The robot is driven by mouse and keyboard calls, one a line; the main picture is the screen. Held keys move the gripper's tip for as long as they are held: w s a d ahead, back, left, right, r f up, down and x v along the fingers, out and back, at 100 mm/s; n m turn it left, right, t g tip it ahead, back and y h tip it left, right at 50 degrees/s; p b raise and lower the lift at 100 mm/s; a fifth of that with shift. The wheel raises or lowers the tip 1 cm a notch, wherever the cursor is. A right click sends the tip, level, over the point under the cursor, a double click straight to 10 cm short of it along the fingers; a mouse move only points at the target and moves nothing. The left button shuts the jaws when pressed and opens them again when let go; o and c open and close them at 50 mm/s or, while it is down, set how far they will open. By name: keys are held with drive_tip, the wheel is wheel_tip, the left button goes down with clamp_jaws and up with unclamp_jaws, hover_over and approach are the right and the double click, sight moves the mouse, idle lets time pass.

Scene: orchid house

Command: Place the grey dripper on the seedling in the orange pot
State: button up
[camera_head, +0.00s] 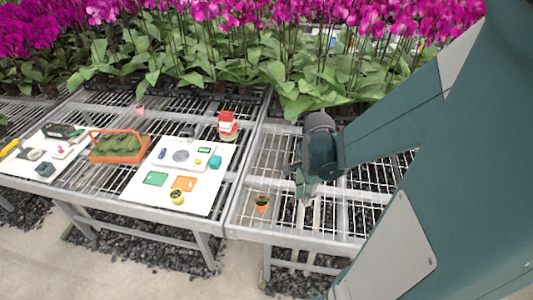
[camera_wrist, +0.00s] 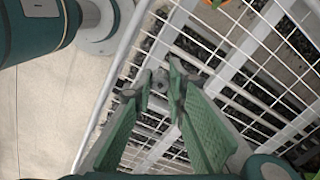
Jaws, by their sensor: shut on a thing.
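The orange pot (camera_head: 262,205) with a small green seedling (camera_head: 262,198) stands upright on the wire bench near its front edge. A bit of orange, likely this pot, shows at the top edge of the wrist view (camera_wrist: 213,2). My gripper (camera_head: 304,192) is right of the pot, apart from it, above the bench mesh. In the wrist view my gripper (camera_wrist: 160,82) is shut on a small grey piece, the grey dripper (camera_wrist: 160,77), at its fingertips. The fingers hide much of the dripper, and I cannot make it out in the head view.
A white board (camera_head: 215,203) to the left bears a green card, an orange card, a yellow pot (camera_head: 177,197) and small items. Farther left are an orange basket (camera_head: 118,156) and another white board. A red-and-white object (camera_head: 227,125) stands behind. Orchids fill the back.

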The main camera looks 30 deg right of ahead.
drive_tip(key=shift+w+a, duration=0.1)
drive_tip(key=shift+w, duration=0.05)
drive_tip(key=shift+w+a+r, duration=0.2)
drive_tip(key=shift+w+r, duration=0.05)
drive_tip(key=shift+w, duration=0.2)
drive_tip(key=w+a+r+p, duration=0.3)
drive_tip(key=w+a, duration=0.6)
drive_tip(key=w, duration=0.2)
drive_tip(key=shift+w+a+r, duration=0.2)
drive_tip(key=shift+w+r, duration=0.1)
drive_tip(key=shift+r, duration=0.1)
drive_tip(key=b, duration=0.2)
hover_over(262, 202)
drive_tip(key=shift+a+f, duration=0.1)
drive_tip(key=shift+f, duration=2.85)
drive_tip(key=shift+f+b, duration=0.3)
drive_tip(key=shift+f, duration=1.8)
drive_tip(key=shift+f, duration=0.1)
